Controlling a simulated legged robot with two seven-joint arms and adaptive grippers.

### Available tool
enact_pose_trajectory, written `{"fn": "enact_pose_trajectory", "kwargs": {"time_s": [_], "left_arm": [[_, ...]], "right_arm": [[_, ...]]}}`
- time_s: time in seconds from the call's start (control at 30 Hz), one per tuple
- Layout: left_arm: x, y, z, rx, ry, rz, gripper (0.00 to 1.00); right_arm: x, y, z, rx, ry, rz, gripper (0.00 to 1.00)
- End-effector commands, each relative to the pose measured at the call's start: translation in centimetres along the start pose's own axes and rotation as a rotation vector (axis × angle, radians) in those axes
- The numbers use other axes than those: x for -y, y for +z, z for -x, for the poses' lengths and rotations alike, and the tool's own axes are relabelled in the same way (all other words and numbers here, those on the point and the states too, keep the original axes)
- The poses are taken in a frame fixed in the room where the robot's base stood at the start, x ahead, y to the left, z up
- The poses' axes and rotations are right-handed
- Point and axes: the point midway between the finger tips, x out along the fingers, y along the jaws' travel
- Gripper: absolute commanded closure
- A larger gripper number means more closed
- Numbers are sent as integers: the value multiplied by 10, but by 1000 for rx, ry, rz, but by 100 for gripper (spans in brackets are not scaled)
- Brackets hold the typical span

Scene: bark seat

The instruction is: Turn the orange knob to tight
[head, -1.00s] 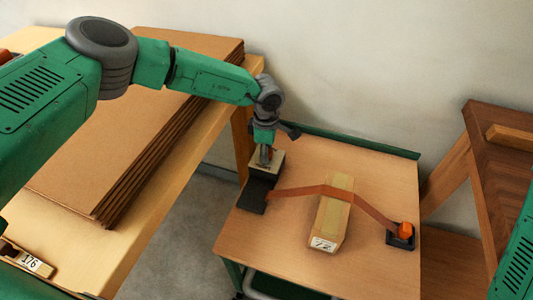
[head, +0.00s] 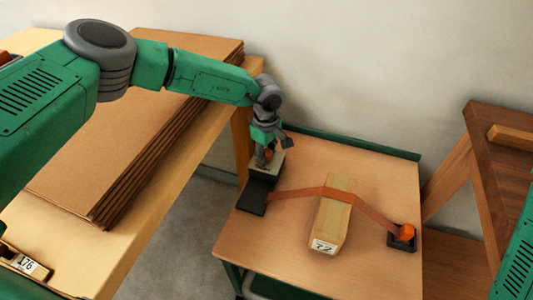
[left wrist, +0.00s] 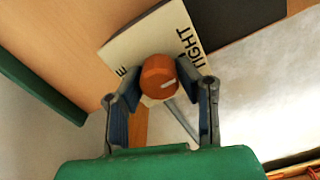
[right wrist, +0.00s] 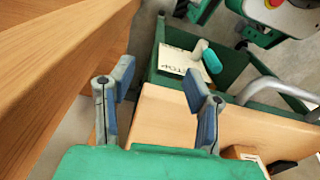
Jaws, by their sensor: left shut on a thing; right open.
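The orange knob (left wrist: 158,76) shows between the fingers of my left gripper (left wrist: 160,90) in the left wrist view. Its white mark points toward the right finger, on the side of the printed word ending in "IGHT". The knob stands over a pale label plate (left wrist: 124,46), where a letter "E" shows at the other side. In the head view my left gripper (head: 272,150) is over the pale block at the cart's far left corner, shut on the knob (head: 268,155). My right gripper (right wrist: 160,85) is open and empty.
A brown strap (head: 372,214) crosses a box (head: 330,225) marked 72 on the wooden cart top (head: 290,245). It ends at a black buckle with an orange part (head: 404,234). Stacked boards (head: 130,150) lie at left; a wooden stand (head: 490,150) is at right.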

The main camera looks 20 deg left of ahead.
Motion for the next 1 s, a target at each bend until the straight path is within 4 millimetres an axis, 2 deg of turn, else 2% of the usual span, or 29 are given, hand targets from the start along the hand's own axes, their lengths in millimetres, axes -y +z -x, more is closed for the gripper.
{"fn": "enact_pose_trajectory", "kwargs": {"time_s": [0.27, 0.3, 0.33, 0.63, 0.73, 0.87, 1.0], "left_arm": [[-4, -3, 4, -3, 12, 5, 100], [-4, -3, 4, -4, 12, 4, 57], [-4, -3, 4, -3, 12, 4, 51], [-2, -1, 2, -1, 5, 2, 51], [-2, -1, 8, -1, 5, 3, 51], [-2, -2, 27, -1, 8, 2, 51], [-3, -2, 58, -1, 9, 2, 51]], "right_arm": [[0, 0, 0, 0, 0, 0, 56], [0, 0, 0, 0, 0, 0, 56], [0, 0, 0, 0, 0, 0, 56], [0, 0, 0, -1, 0, 0, 56], [0, 2, 1, -3, 0, 0, 56], [0, 2, 1, -3, 0, 0, 56], [0, 2, 1, -3, 0, 0, 56]]}}
